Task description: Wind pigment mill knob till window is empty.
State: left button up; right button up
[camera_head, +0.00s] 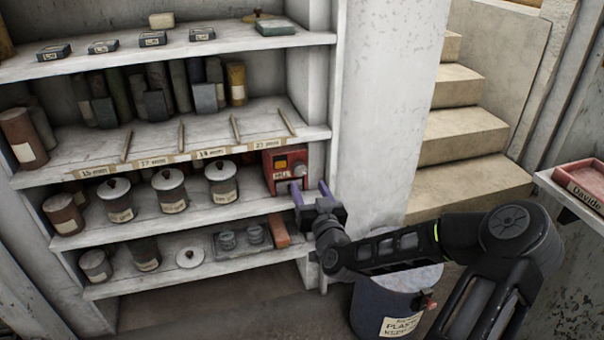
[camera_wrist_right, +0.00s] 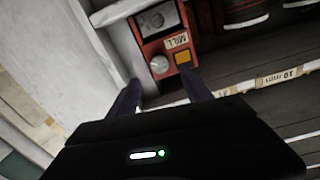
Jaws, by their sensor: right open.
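The red pigment mill (camera_head: 282,170) stands on a shelf at the right end, by the white post. It has a label, an orange-yellow window (camera_head: 282,164) and a round pale knob (camera_head: 300,170). In the right wrist view the mill (camera_wrist_right: 153,45) shows its knob (camera_wrist_right: 159,64) and its yellow-orange window (camera_wrist_right: 183,57) beside the label. My right gripper (camera_head: 309,190) is open and empty, just in front of and below the mill. Its two fingers (camera_wrist_right: 162,97) point toward the knob, apart from it. My left gripper is not in view.
Lidded jars (camera_head: 171,190) stand left of the mill on the same shelf. A white post (camera_head: 380,100) rises close on the right. A blue plaster bin (camera_head: 375,305) stands below my right arm. Stairs (camera_head: 465,130) are behind, and a red tray (camera_head: 580,178) is at the right.

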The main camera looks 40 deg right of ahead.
aim_at(301, 170)
jog(key=shift+w, duration=0.1)
jog(key=b+x, duration=0.2)
jog(key=x, duration=0.4)
jog(key=shift+w+d+f, duration=0.1)
jog(key=shift+w+d, duration=0.3)
jog(key=shift+w, duration=0.35)
grip_shut()
